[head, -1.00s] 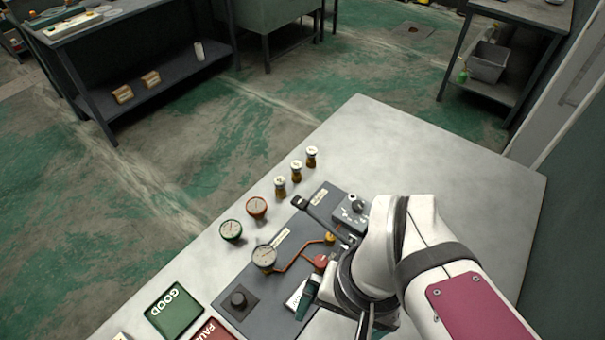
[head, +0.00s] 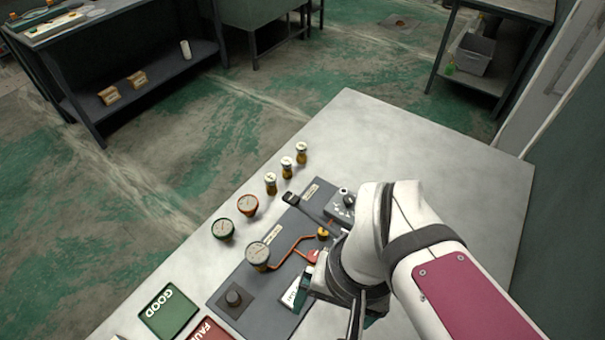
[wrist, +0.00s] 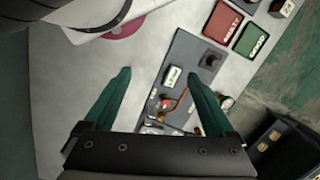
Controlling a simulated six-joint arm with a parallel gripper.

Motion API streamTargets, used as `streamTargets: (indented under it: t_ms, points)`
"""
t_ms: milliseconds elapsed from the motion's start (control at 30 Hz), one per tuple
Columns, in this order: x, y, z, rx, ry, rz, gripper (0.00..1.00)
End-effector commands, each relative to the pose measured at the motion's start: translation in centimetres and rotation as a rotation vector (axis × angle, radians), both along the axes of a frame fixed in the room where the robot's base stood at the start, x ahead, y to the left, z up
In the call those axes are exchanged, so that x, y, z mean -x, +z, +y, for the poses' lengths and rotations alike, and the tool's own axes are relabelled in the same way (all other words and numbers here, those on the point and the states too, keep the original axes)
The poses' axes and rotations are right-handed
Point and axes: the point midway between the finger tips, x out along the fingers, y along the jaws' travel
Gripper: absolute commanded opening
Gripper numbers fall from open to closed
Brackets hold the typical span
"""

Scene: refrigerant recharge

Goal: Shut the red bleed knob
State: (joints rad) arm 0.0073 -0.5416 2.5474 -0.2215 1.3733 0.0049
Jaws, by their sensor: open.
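The red bleed knob (head: 313,256) sits on the grey panel (head: 262,289), at the end of the orange pipe; my arm partly covers it in the head view. In the wrist view a small red part (wrist: 168,104), likely this knob, shows between my fingers. My gripper (wrist: 158,75) is open with two teal fingers spread wide and nothing between them. It hangs above the panel, apart from the knob. In the head view one teal finger (head: 303,287) shows beside the white label card; the other is mostly hidden.
A gauge (head: 257,256), a yellow knob (head: 323,234) and a black knob (head: 233,298) stand on the panel. Two loose gauges and several small brass-coloured cylinders line the table's left edge. A green GOOD tile (head: 169,310) and red tile (head: 207,331) lie nearby. The table's right is clear.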

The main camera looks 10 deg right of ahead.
Motion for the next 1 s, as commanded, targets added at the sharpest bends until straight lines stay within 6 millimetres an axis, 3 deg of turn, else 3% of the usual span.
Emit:
streamTargets:
  t_ms: [67, 200, 300, 367, 533, 800, 1000]
  points:
    - [-2.8, 0.3, -0.5, 0.026, 0.074, -0.004, 0.73]
    - [-11.1, -0.5, -1.5, 0.097, 0.296, -0.031, 0.72]
    - [-15.3, -1.8, -1.8, 0.131, 0.415, -0.047, 0.72]
    - [-16.6, -2.4, -1.9, 0.142, 0.454, -0.053, 0.72]
    - [-17.1, -5.0, -1.9, 0.147, 0.476, -0.052, 0.72]
    - [-16.9, -13.1, -1.9, 0.144, 0.472, -0.048, 0.72]
    - [-17.0, -17.1, -1.9, 0.144, 0.470, -0.053, 0.72]
